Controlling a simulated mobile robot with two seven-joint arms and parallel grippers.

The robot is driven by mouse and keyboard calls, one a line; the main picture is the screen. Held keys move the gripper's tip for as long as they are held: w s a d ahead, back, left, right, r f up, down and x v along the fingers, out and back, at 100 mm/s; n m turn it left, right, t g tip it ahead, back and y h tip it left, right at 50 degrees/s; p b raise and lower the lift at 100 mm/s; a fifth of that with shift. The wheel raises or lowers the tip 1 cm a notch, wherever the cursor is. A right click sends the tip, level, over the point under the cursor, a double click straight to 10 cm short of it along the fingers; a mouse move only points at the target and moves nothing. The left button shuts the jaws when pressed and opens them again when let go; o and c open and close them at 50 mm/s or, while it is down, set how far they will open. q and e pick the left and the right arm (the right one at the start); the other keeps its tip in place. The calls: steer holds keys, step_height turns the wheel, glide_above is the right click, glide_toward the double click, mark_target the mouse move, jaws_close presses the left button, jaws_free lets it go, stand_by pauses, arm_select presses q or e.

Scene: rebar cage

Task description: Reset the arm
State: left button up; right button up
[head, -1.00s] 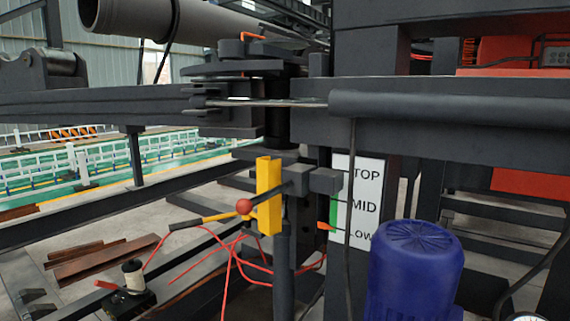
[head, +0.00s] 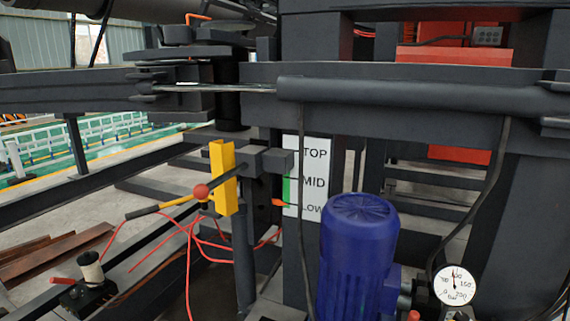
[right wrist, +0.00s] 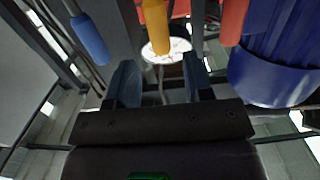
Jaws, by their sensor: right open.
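My right gripper (right wrist: 160,82) shows in the right wrist view, its two dark fingers apart with nothing held between them. Ahead of it hangs a yellow handle (right wrist: 155,28) in front of a round white dial (right wrist: 168,47). A blue handle (right wrist: 90,40) is on the left and a red handle (right wrist: 233,20) on the right, both apart from the fingers. Neither gripper shows in the head view, and my left gripper is in no view.
The head view shows a blue motor (head: 358,245), a pressure gauge (head: 455,285), a TOP/MID/LOW sign (head: 313,180) and a yellow bracket (head: 222,175) with a red-balled lever (head: 201,191). Red cables hang below. The motor (right wrist: 275,70) stands close right of my right gripper.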

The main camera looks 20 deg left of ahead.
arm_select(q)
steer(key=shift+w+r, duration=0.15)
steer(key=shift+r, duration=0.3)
arm_select(e)
steer(key=shift+s, duration=0.7)
steer(key=s+d+r+n+g+p, duration=0.1)
steer(key=s+d+r+p, duration=0.25)
steer(key=s, duration=0.55)
arm_select(q)
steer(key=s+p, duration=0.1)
steer(key=p, duration=0.1)
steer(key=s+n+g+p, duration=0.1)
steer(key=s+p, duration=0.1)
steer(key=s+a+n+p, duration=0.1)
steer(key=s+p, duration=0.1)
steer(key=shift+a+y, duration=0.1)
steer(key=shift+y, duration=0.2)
arm_select(e)
steer(key=s+d+f+g, duration=0.1)
steer(key=s+d, duration=0.2)
steer(key=s, duration=0.7)
steer(key=s+d+f+g, duration=0.2)
steer(key=s, duration=0.8)
steer(key=s+d+f+g, duration=0.2)
steer(key=s+d, duration=0.1)
steer(key=s, duration=0.7)
steer(key=shift+s+d+f, duration=0.15)
steer(key=shift+s+d, duration=0.1)
steer(key=shift+d, duration=0.05)
